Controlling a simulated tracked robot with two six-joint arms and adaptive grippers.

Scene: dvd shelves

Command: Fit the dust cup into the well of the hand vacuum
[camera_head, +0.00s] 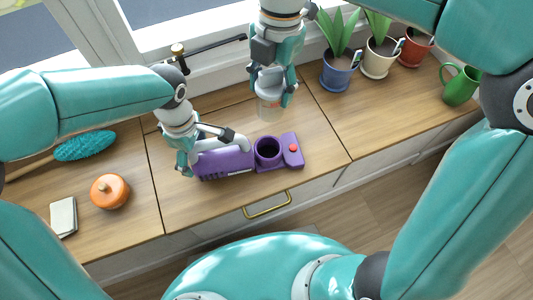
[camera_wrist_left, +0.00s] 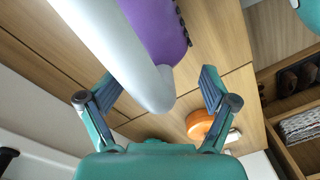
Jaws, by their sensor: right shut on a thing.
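The purple hand vacuum (camera_head: 228,164) lies on the wooden counter with its pale grey handle on top. Its round dark well (camera_head: 268,150) is open and empty, left of a red button (camera_head: 293,147). My right gripper (camera_head: 273,92) is shut on the clear dust cup (camera_head: 268,108) and holds it above and behind the well, apart from the vacuum. My left gripper (camera_head: 190,160) is at the vacuum's left end. In the left wrist view its fingers (camera_wrist_left: 161,82) are spread either side of the grey handle (camera_wrist_left: 125,50), with gaps visible.
An orange lidded pot (camera_head: 110,191), a teal brush (camera_head: 85,146) and a pale notebook (camera_head: 63,217) lie to the left. Potted plants (camera_head: 339,70) and a green mug (camera_head: 459,88) stand at the right back. The counter right of the vacuum is clear.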

